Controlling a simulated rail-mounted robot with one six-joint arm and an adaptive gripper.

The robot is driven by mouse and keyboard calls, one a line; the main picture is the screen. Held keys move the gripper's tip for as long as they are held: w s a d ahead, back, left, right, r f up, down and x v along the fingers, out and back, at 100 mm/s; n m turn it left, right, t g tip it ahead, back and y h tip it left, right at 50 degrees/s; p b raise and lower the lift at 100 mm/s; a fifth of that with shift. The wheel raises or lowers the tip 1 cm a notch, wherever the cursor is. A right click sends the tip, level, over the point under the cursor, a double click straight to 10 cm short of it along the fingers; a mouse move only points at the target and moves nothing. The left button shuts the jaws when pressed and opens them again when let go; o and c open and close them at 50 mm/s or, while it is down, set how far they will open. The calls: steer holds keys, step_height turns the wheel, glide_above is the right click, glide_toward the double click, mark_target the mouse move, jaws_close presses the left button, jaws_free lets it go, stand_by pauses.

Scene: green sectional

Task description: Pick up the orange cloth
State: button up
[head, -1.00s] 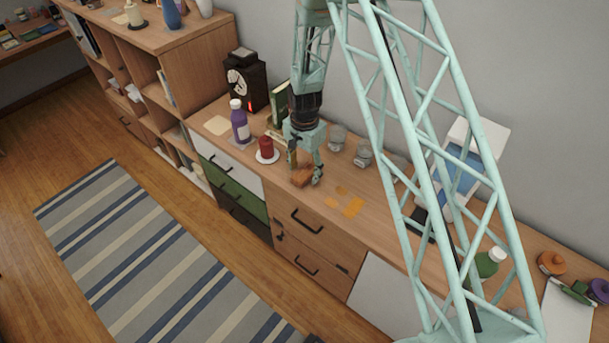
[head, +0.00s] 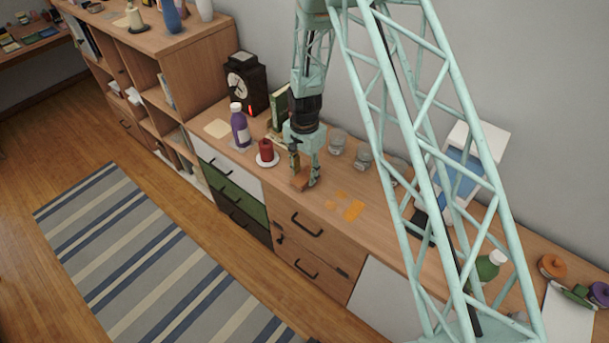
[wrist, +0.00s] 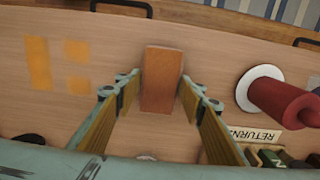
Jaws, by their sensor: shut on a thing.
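The orange cloth (head: 300,180) looks like a compact, rust-orange rectangular block on the wooden cabinet top, near its front edge. In the wrist view the cloth (wrist: 162,75) is between the two fingers. My gripper (head: 304,182) points down over it and is shut on it. In the wrist view my gripper (wrist: 160,92) has one finger close on each side of the cloth. Whether the cloth is clear of the top cannot be told. Flat orange patches (head: 354,210) lie on the top to the right of it.
Glass jars (head: 338,143) are behind, near the wall. A small "RETURN" sign (wrist: 255,133) lies close by. The top around the orange patches is mostly free.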

mark_target(305, 175)
steer(key=shift+r, duration=0.15)
steer(key=shift+r, duration=1.6)
steer(key=s+d+b, duration=0.1)
steer(key=s+d, duration=0.1)
steer(key=s, duration=0.5)
steer(key=s+d+r+b, duration=0.1)
steer(key=s+d, duration=0.1)
steer(key=s, duration=0.6)
steer(key=shift+s+d+r, duration=0.2)
steer(key=shift+r, duration=0.05)
steer(key=o, duration=0.3)
steer(key=shift+c, duration=1.2)
steer(key=shift+d, duration=0.1)
